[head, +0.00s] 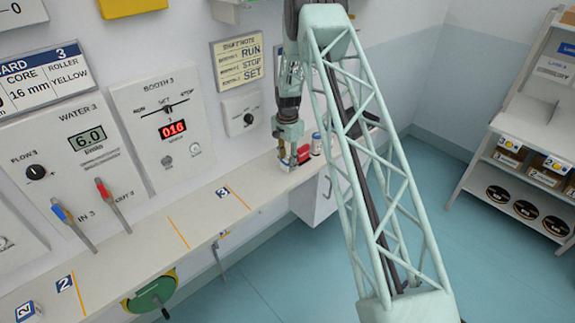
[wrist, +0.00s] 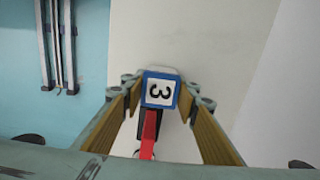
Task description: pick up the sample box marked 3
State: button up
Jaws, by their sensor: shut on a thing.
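In the head view my gripper (head: 287,156) points down at the far end of the long bench (head: 205,205). There the box is mostly hidden by the fingers. I cannot tell whether the box touches the bench.
A red object (wrist: 148,128) lies close beside the box; it also shows in the head view (head: 303,154). The bench middle is clear.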

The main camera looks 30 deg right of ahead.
aim_at(287, 160)
jog(key=shift+r, duration=1.6)
jog(key=s+a+b, duration=0.1)
jog(key=s+a, duration=0.2)
jog(key=s, duration=0.4)
jog(key=s+a+r, duration=0.1)
jog(key=s+a, duration=0.3)
jog(key=s, duration=0.3)
jog(key=shift+a+r+b, duration=0.2)
jog(key=shift+a+b, duration=0.05)
jog(key=shift+b, duration=0.1)
jog(key=shift+s, duration=0.1)
